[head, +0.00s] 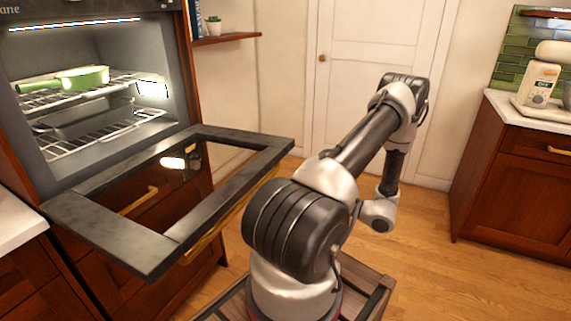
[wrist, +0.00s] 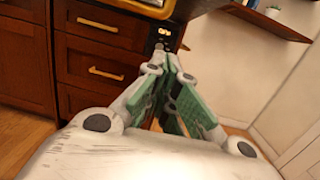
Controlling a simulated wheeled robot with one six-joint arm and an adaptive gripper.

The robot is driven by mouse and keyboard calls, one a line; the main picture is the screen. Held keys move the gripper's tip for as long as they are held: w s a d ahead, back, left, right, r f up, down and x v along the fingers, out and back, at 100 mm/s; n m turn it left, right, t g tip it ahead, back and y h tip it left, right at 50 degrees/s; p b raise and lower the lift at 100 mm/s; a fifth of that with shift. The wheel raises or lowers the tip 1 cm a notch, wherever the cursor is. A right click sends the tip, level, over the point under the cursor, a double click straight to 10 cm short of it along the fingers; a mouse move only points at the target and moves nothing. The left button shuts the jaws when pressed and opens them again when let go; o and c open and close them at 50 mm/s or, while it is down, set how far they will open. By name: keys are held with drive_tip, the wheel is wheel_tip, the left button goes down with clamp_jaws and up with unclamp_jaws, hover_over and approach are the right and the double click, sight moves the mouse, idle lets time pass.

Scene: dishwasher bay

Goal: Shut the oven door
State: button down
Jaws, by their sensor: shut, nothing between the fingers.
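The oven (head: 185,75) stands at the left in the head view, with its interior lit. Its door (head: 265,150) hangs open, folded down to about level, with a dark frame around a glass pane. The gold handle (head: 218,228) runs along the door's outer side, facing the arm. My gripper (wrist: 168,62) shows in the wrist view with its green-padded fingers drawn together and nothing held. It is not clearly seen in the head view, where my arm reaches to the right of the door, apart from it. A dark part beyond the fingertips is too small to tell.
Inside the oven, a green pan (head: 85,77) and a dark tray (head: 95,117) sit on wire racks. Wooden drawers with gold handles (wrist: 105,73) show in the wrist view. A counter (head: 520,112) stands at the right. The wooden floor (head: 420,250) between is clear.

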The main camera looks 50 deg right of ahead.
drive_tip(key=w+a+r+t, duration=0.1)
drive_tip(key=w+r, duration=0.7)
drive_tip(key=w, duration=0.2)
drive_tip(key=shift+a+m+h, duration=0.2)
drive_tip(key=shift+m+h, duration=0.1)
drive_tip(key=shift+h, duration=0.1)
